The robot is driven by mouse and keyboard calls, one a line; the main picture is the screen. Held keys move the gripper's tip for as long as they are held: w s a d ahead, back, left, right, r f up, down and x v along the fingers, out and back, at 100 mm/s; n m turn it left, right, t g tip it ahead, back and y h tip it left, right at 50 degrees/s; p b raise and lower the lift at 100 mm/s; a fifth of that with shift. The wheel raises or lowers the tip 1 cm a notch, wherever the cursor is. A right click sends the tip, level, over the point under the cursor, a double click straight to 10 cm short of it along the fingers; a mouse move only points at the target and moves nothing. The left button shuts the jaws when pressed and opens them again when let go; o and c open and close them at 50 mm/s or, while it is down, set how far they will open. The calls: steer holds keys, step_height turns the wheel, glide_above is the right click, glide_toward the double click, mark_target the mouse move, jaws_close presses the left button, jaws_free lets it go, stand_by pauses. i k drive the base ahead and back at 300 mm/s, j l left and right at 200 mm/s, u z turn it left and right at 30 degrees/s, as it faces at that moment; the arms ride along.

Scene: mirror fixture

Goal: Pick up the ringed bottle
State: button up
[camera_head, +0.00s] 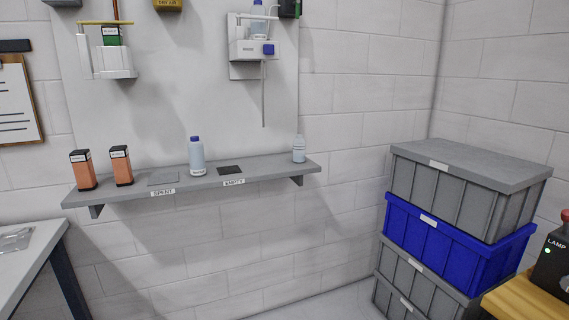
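A pale blue, capless-looking bottle (299,149) stands upright near the right end of the grey wall shelf (270,170). Faint bands show around its upper part, though it is small in view. A taller pale blue bottle (196,157) with a dark blue cap stands upright left of the shelf's middle, and I see no clear ring on it. A third bottle (257,20) sits in the white wall dispenser (250,48), partly cut off by the top edge. My gripper is not in view.
Two orange cartons (84,170) stand on the shelf's left. A light pad lies above the SPENT label (163,191), a dark pad (230,170) above EMPTY. Stacked grey and blue crates (455,232) stand at right. A table (25,260) is at lower left.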

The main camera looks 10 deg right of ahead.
mark_target(299, 143)
steer(key=i+j+z, duration=0.1)
steer(key=i, duration=0.9)
